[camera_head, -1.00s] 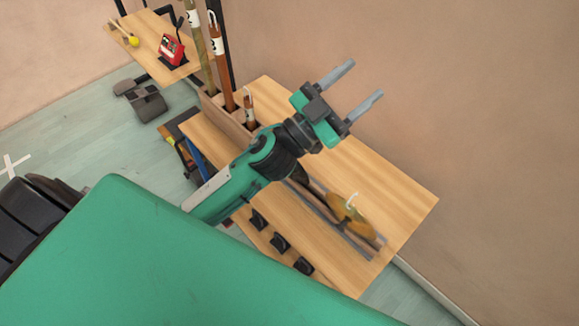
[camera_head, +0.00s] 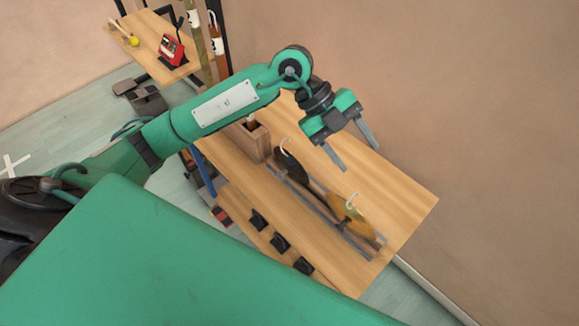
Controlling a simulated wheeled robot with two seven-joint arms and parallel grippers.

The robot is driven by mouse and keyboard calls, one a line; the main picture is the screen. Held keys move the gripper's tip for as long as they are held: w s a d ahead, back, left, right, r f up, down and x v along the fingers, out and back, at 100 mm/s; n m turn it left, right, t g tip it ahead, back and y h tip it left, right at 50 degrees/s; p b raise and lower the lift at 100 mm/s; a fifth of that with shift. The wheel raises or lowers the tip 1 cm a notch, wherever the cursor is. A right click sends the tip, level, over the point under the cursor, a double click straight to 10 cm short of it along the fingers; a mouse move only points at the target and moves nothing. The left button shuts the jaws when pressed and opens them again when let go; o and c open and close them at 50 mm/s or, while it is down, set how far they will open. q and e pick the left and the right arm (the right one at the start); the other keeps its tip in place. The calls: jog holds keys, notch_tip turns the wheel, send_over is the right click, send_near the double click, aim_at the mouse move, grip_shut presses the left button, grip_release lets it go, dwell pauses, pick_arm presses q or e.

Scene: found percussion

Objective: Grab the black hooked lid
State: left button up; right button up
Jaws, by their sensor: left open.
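The black hooked lid (camera_head: 291,166) stands on edge in a rail rack on the wooden bench, with a pale hook at its top. My left gripper (camera_head: 358,157) is open and empty. It hangs over the bench to the right of the black lid in the picture, fingers pointing down and right, apart from the lid. My right gripper is not in view.
A yellow-brown hooked lid (camera_head: 350,217) stands in the same rack (camera_head: 329,217), nearer the bench's right end. A wooden box (camera_head: 249,141) stands left of the black lid. Several black knobs (camera_head: 280,242) line the lower shelf. The wall (camera_head: 480,120) is beyond the bench.

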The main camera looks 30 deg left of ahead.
pick_arm(q)
jog(key=w+a+f+n+y, duration=0.1)
jog(key=w+a+n+y, duration=0.1)
jog(key=w+a+y, duration=0.3)
jog(key=r+n+t+y, duration=0.1)
jog(key=n+y, duration=0.2)
jog(key=y, duration=0.2)
send_over(286, 138)
jog(key=d, duration=0.1)
jog(key=f+p, duration=0.1)
jog(key=f, duration=0.3)
jog(key=f+p, duration=0.1)
jog(key=f, duration=0.3)
jog(key=a+f+p, duration=0.1)
jog(key=f+p, duration=0.1)
jog(key=f, duration=0.3)
jog(key=shift+f, duration=0.35)
jog(key=shift+r, duration=0.1)
grip_shut()
